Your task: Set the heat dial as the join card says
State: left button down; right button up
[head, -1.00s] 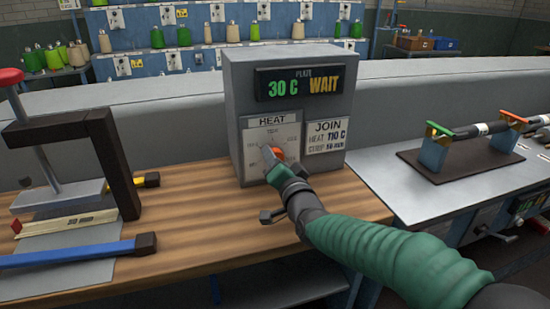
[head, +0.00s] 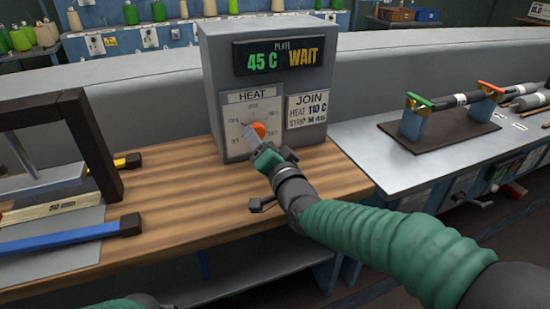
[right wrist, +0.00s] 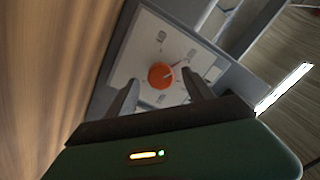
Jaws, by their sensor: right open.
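The grey heater box (head: 213,75) stands on the wooden bench, with an orange heat dial (head: 258,130) on its white scale plate. The dial also shows in the right wrist view (right wrist: 161,76), its pointer toward the picture's upper right; the scale number there is unreadable. The join card (head: 307,111) reads HEAT 110 C, with a blurred strip line below. The display (head: 284,57) reads 45 C and WAIT. My right gripper (head: 254,142) is at the dial; its open fingers (right wrist: 159,84) stand either side of the dial with gaps. My left gripper is not in view.
A dark clamp frame (head: 92,150) with a blue bar (head: 65,236) and a 50 mm strip (head: 50,209) occupies the bench's left. A stand with a rod (head: 455,103) is on the grey table at right. The wood before the heater is mostly clear.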

jog(key=p+v, duration=0.2)
jog(key=v, duration=1)
jog(key=shift+s, duration=0.4)
jog(key=shift+d, duration=0.1)
